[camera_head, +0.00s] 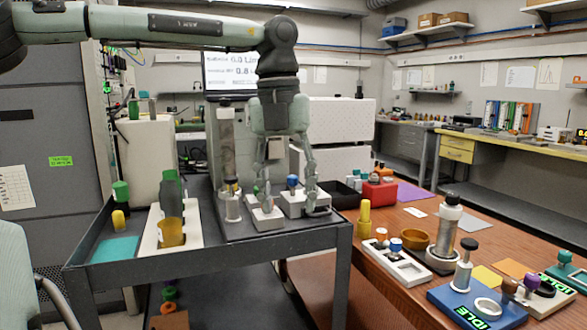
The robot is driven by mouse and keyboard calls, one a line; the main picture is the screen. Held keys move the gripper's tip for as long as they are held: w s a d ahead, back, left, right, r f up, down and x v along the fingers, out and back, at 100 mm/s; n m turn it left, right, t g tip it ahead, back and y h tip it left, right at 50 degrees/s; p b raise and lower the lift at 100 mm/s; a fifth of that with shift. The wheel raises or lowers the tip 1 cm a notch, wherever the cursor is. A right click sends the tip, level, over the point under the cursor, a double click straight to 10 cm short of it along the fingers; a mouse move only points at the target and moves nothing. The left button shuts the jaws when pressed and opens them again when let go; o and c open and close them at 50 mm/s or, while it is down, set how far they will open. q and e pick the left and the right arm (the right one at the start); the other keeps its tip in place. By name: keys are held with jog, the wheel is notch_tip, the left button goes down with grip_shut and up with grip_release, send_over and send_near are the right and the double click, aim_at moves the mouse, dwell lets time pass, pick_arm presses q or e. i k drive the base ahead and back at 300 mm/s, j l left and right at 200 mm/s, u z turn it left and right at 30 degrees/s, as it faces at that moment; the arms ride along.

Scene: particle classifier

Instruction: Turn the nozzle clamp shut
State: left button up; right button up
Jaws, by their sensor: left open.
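My left gripper (288,203) hangs down over the dark grey cart (288,241), its two fingers spread. Between and behind the fingers is a whitish block (304,206) with a blue-topped knob (292,182). A second pale block (264,216) with a green piece on top lies just left, close to the left finger. A clear upright column (227,150) stands further left. I cannot tell for sure which part is the nozzle clamp. The gripper partly hides both blocks, and contact cannot be told. My right gripper is not in view.
A white rack (154,247) with a green-capped bottle (170,195) stands on the cart's left. My left arm crosses the top left. The cart's front right is clear.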

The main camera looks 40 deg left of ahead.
aim_at(292, 181)
jog(key=i+j, duration=0.9)
jog(key=j, duration=0.25)
